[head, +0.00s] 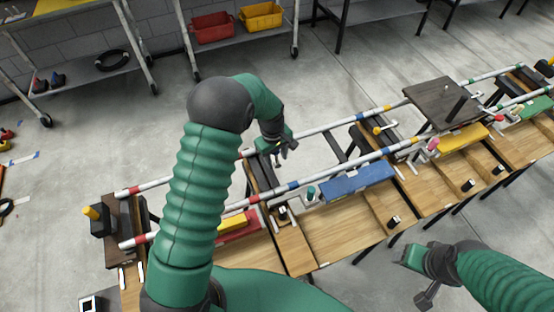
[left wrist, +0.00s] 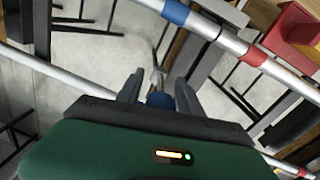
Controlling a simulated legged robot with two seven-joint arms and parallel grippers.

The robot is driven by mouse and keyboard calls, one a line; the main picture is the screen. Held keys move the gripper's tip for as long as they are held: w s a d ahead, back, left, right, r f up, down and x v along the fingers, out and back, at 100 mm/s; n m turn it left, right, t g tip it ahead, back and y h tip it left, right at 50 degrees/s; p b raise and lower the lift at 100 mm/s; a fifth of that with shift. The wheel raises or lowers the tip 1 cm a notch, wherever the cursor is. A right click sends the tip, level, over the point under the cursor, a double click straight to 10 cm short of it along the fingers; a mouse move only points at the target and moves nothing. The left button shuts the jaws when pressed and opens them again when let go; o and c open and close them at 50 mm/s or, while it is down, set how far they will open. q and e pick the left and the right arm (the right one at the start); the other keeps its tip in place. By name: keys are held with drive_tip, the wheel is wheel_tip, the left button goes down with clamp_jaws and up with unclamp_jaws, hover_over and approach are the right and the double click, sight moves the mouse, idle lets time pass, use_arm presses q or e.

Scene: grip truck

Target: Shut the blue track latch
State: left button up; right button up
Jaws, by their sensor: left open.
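The track (head: 372,155) is a pair of white rails with coloured bands, running across the table. A round blue knob (left wrist: 160,99), apparently the blue latch's handle, shows between the fingers of my left gripper (left wrist: 158,86) in the left wrist view. Its lower part is hidden by my gripper body, and I cannot tell whether the fingers touch it. In the head view my left gripper (head: 286,150) is open by the far rail, near a dark cross support (head: 262,175). I cannot make out the blue knob there. My right gripper (head: 428,290) hangs at the lower right, away from the track.
A blue block (head: 357,182), a yellow block (head: 462,140) and a red block (head: 238,228) lie along the near side. A dark platform (head: 445,102) sits on the rails at right. A yellow knob (head: 91,212) is at the left end.

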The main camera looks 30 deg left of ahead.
use_arm(q)
drive_tip(key=shift+w+f, duration=0.1)
drive_tip(key=shift+f, duration=0.6)
drive_tip(key=shift+c, duration=0.4)
clamp_jaws()
idle(0.5)
